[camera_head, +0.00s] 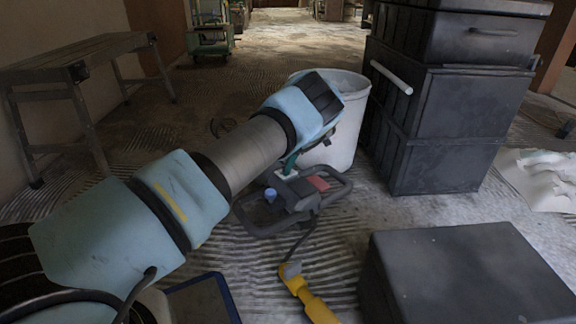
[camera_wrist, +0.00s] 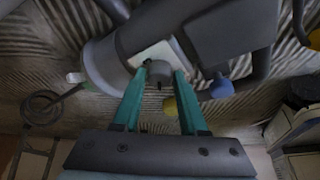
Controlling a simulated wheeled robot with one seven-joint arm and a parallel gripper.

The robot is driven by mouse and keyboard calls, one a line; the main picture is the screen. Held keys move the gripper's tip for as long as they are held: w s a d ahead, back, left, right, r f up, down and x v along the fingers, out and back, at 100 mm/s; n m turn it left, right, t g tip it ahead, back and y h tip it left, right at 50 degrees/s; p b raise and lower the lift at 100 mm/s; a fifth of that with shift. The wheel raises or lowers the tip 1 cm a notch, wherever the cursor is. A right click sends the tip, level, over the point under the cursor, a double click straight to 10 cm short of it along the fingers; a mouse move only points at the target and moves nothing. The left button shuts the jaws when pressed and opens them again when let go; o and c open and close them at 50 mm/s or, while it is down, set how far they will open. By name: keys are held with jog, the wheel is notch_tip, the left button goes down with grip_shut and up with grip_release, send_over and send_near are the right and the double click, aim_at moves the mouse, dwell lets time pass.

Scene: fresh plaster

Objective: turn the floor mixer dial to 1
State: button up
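The floor mixer (camera_head: 300,192) is a dark grey unit with looped handles, lying low in front of a pale bucket. My gripper reaches down to it, and its green fingers (camera_head: 289,164) show small in the head view. In the wrist view my gripper (camera_wrist: 161,72) has its two teal fingers on either side of a round grey dial (camera_wrist: 157,76) with a dark mark. The dial fills the gap between the fingertips, so they look shut on it. A pale plate (camera_wrist: 152,54) lies behind the dial. The number it points to cannot be read.
A blue knob (camera_head: 270,194) and a red part (camera_head: 318,184) sit on the mixer close by. The bucket (camera_head: 345,130) stands just behind. Stacked black cases (camera_head: 445,115) are at right, a dark box (camera_head: 465,265) at front right. A yellow tool (camera_head: 312,300) lies in front.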

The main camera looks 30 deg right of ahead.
jog(key=o, duration=0.4)
jog(key=shift+r, duration=0.1)
jog(key=shift+c, duration=0.2)
jog(key=p+v, duration=0.4)
jog(key=v, duration=0.6)
jog(key=shift+r+p, duration=0.3)
jog(key=shift+d, duration=0.1)
